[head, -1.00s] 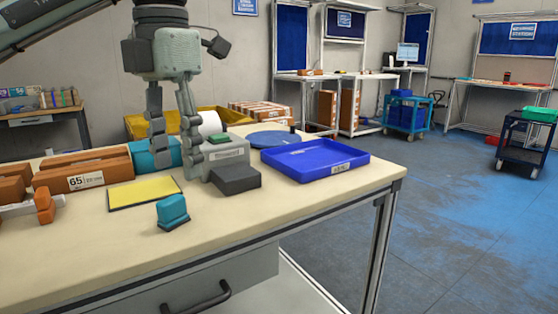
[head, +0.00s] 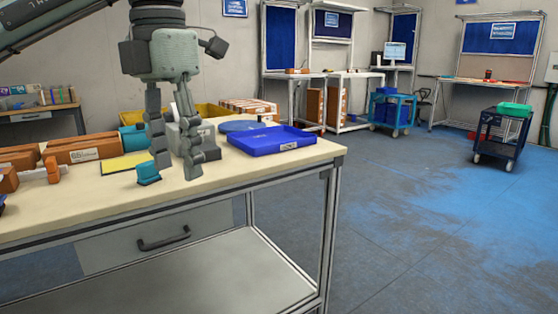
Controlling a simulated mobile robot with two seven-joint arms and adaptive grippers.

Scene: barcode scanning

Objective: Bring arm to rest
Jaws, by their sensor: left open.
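My left gripper (head: 178,168) hangs from the upper left of the head view, fingers pointing down. It is open and nothing shows between its fingers. It is in front of the grey label printer (head: 204,132) on the workbench (head: 240,176) and partly hides it. A blue tray (head: 270,140) sits to the right near the bench's far corner. My right gripper is not in view.
Brown boxes (head: 82,149) and an orange object (head: 52,170) are at the bench's left. A yellow bin (head: 212,110) stands behind the bench. Open floor (head: 420,220) lies to the right, with a blue cart (head: 392,110) and a dark cart (head: 502,135) farther back.

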